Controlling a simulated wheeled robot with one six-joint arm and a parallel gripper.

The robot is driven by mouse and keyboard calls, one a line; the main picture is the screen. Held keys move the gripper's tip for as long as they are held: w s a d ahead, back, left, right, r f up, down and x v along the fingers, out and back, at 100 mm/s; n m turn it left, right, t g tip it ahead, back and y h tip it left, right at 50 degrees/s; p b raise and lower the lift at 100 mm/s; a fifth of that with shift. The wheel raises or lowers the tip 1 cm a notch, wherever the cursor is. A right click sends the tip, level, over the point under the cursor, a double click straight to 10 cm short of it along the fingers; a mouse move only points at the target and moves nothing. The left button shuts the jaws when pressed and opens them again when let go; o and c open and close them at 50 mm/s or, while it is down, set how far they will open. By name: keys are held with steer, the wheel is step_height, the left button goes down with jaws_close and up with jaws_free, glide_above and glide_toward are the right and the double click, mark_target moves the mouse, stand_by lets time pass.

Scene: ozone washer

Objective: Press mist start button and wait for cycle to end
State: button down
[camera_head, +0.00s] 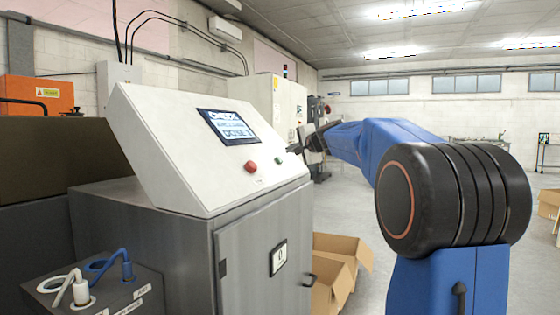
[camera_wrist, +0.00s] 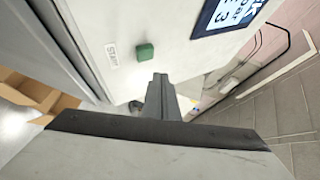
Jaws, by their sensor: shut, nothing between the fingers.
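The washer (camera_head: 240,235) is a grey cabinet with a sloped white control panel (camera_head: 165,140). A red button (camera_head: 251,166) sits below the screen. A green button (camera_wrist: 145,52) with a label reading "START" (camera_wrist: 112,54) shows in the wrist view, on the white panel. My gripper (camera_wrist: 160,80) is shut and empty, its tips just below the green button in that view and apart from it in the picture. In the head view my gripper (camera_head: 296,147) is at the panel's right edge, small and partly hidden.
Open cardboard boxes (camera_head: 340,262) stand on the floor right of the cabinet. A grey box with white and blue plugs (camera_head: 95,285) is at the front left. An orange box (camera_head: 40,92) is behind at the left.

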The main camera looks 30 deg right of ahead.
steer(key=shift+s+d+r, duration=0.35)
steer(key=shift+s+r, duration=0.1)
steer(key=shift+r, duration=0.1)
steer(key=shift+s+d+r, duration=0.3)
steer(key=shift+s+r, duration=0.1)
steer(key=shift+r, duration=0.1)
